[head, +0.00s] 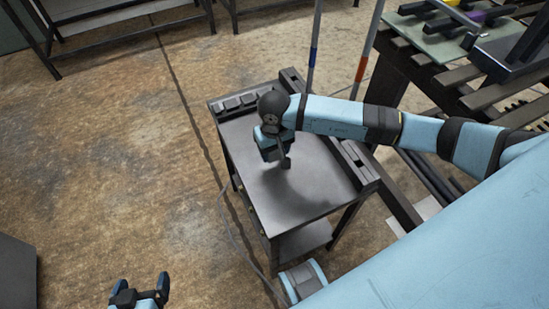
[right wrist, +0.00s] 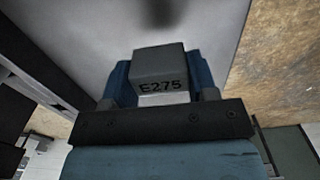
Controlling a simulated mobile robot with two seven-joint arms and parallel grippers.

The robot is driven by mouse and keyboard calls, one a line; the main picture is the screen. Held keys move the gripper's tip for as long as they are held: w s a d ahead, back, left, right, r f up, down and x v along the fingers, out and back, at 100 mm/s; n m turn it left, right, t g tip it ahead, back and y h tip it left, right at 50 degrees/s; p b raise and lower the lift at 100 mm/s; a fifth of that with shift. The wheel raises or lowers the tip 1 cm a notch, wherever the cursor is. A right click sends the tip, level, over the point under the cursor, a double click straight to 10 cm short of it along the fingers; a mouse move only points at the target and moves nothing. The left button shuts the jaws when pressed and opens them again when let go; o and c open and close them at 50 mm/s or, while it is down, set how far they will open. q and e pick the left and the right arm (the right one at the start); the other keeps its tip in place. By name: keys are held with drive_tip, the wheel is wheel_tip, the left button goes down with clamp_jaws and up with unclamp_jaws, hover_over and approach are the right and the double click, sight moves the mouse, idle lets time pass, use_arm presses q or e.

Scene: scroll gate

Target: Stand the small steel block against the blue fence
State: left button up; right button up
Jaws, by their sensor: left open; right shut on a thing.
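A grey block marked E275 (right wrist: 160,72) sits between the blue fingers of my right gripper (right wrist: 158,90) in the right wrist view. In the head view my right gripper (head: 277,155) hangs over the dark cart top (head: 300,195), shut on this block. The block is largely hidden there by the gripper. My left gripper (head: 139,296) is open and empty at the bottom left, over the floor and away from the cart. I cannot make out a blue fence in either view.
Several small dark blocks (head: 238,102) sit along the cart's far left edge. A dark rail (head: 352,160) runs along its right side. A pole with a blue band (head: 313,58) and one with an orange band (head: 362,68) stand behind. The cart top's near part is clear.

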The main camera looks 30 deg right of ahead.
sight(274, 159)
drive_tip(key=shift+f, duration=2.05)
drive_tip(key=shift+f+b, duration=0.15)
drive_tip(key=shift+b, duration=0.2)
drive_tip(key=o, duration=1.2)
drive_tip(key=shift+o, duration=0.2)
